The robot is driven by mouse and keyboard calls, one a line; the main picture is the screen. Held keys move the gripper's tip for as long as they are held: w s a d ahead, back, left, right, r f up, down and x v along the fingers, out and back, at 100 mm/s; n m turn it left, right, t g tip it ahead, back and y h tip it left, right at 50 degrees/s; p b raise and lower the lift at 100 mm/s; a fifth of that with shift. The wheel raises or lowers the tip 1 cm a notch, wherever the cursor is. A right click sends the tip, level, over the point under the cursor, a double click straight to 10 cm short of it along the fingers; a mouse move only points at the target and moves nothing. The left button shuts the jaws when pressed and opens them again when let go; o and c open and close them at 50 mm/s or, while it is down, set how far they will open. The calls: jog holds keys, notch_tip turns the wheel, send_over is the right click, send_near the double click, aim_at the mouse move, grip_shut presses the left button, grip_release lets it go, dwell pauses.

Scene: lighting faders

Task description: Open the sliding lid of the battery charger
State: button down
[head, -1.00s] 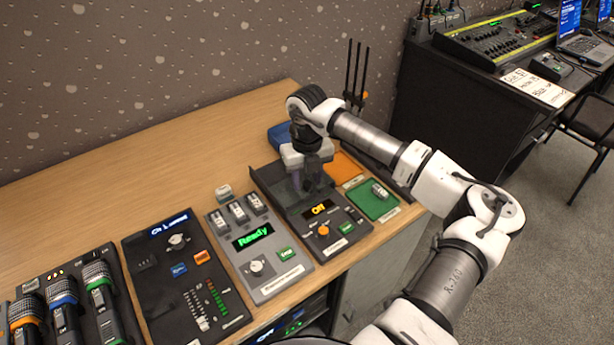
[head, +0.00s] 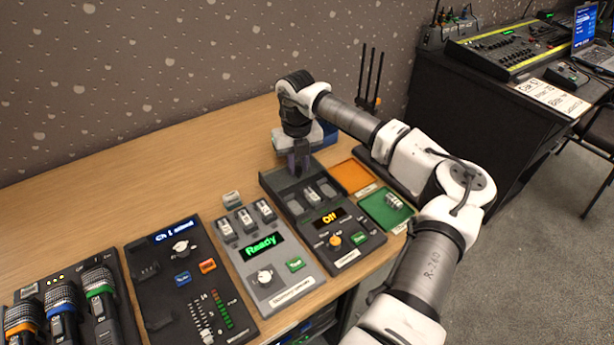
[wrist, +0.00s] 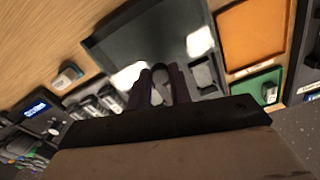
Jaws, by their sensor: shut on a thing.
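The battery charger (head: 372,230) is a dark box with an orange "Off" display, an orange knob and a green button. Its dark grey sliding lid (head: 272,182) is at the back end, toward the wall. In front of the lid, battery bays are uncovered, and a light battery (head: 312,195) shows in the middle one. My gripper (head: 299,166) is over the lid, pointing down, shut on the lid's handle. In the wrist view the looped handle (wrist: 158,82) shows between my fingers, with the lid panel (wrist: 135,45) beyond.
A grey "Ready" device (head: 268,262) with several batteries stands left of the charger. An orange tray (head: 350,177) and a green tray (head: 380,210) holding a battery (head: 394,201) lie to its right. A blue box (head: 329,134) is behind. The back left of the table is clear.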

jog(key=shift+w+a, duration=0.3)
jog(key=shift+w, duration=0.2)
jog(key=shift+s, duration=0.1)
jog(key=c, duration=1.3)
grip_release()
jog(key=shift+o, duration=0.2)
jog(key=shift+r, duration=0.15)
notch_tip(320, 180, up, 14)
jog(key=b, duration=0.2)
jog(key=shift+f, duration=0.2)
